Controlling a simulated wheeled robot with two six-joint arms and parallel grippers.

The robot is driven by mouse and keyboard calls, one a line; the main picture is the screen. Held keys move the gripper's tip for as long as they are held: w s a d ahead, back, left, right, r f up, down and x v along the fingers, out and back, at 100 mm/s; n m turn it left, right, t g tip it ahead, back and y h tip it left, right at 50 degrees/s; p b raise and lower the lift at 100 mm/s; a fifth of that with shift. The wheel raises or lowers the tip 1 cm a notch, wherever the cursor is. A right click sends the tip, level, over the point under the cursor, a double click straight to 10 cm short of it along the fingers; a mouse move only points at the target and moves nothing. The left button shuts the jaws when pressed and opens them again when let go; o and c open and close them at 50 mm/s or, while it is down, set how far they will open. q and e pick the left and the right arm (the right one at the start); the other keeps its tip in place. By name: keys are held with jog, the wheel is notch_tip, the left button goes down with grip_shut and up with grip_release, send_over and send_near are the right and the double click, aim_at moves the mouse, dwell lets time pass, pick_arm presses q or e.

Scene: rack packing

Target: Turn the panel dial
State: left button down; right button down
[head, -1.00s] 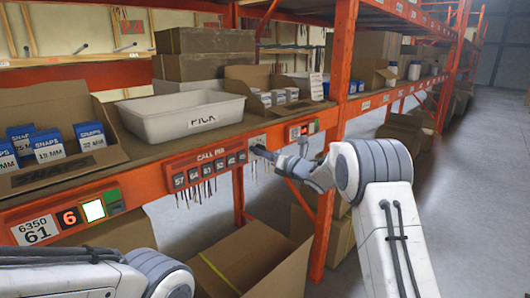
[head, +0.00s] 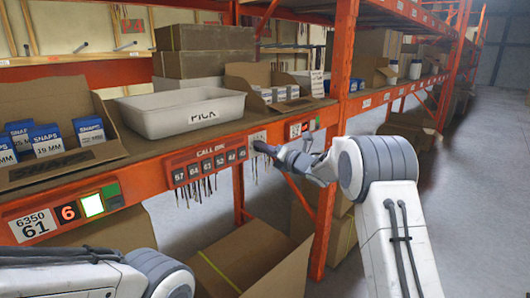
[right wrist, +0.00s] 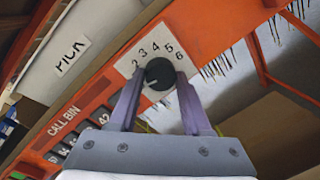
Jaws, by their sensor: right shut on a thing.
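The panel dial (right wrist: 158,76) is a round black knob on a pale plate (right wrist: 143,48) in the right wrist view. The numbers 2 to 6 show around it; I cannot make out which one its pointer faces. The plate also shows on the orange shelf beam in the head view (head: 257,137). In the head view, my right gripper (head: 268,149) reaches the beam from the right. My left gripper is out of view; only part of that arm shows.
A "CALL BIN" panel (head: 206,164) with numbered buttons and hanging strips is left of the dial. A white "PICK" tote (head: 190,118) and a carton (head: 70,163) of SNAPS boxes stand on the shelf above. An open carton (head: 222,268) lies below. The aisle floor (head: 485,200) is clear.

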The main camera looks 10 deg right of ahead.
jog(key=m+p, duration=0.3)
jog(key=m, duration=0.3)
jog(key=m+g+y+p, duration=0.1)
jog(key=m+p, duration=0.2)
jog(key=m, duration=0.3)
jog(key=m+p, duration=0.3)
jog(key=m, duration=0.3)
jog(key=shift+w+d+r+m+g, duration=0.1)
jog(key=shift+w+d+m+g, duration=0.05)
jog(key=shift+d+m+g, duration=0.2)
jog(key=shift+m, duration=0.25)
jog(key=shift+c, duration=1.8)
grip_release()
jog(key=shift+a+y, duration=0.1)
jog(key=shift+y, duration=0.2)
